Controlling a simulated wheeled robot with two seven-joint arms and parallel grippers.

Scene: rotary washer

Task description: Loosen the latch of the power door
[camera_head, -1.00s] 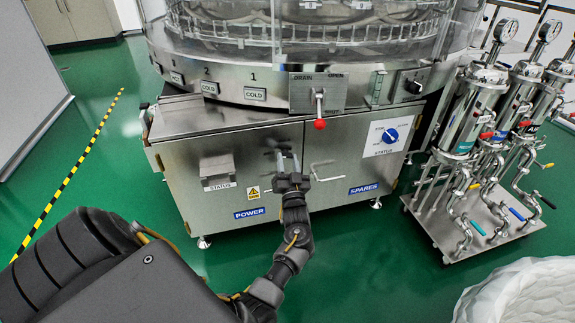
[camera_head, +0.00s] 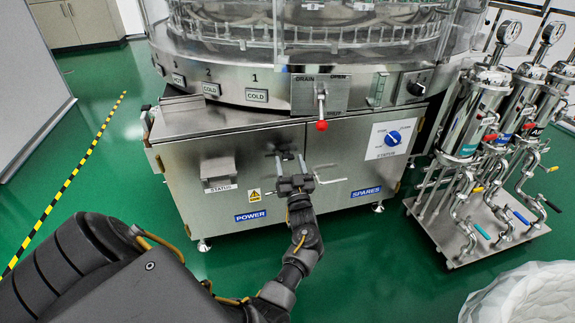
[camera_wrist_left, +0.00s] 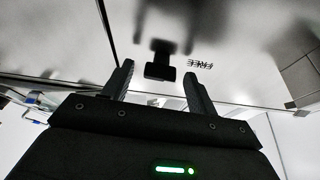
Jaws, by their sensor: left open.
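The power door (camera_head: 185,178) is the left steel panel of the washer's lower cabinet, with a blue POWER label (camera_head: 250,215) near its bottom. It looks closed. A small dark latch (camera_wrist_left: 160,60) shows in the left wrist view, by the word FREE (camera_wrist_left: 198,64), which appears upside down. My left gripper (camera_head: 291,157) is open at the upper right of the power door. In the left wrist view its fingers (camera_wrist_left: 157,70) stand either side of the latch's line, with no clear contact. In the head view the gripper partly hides the latch.
The SPARES door handle (camera_head: 328,175) is close to the right of my left gripper. A red-knobbed drain lever (camera_head: 321,125) hangs above. A filter cart (camera_head: 465,235) stands to the right. Green floor is clear in front of the cabinet.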

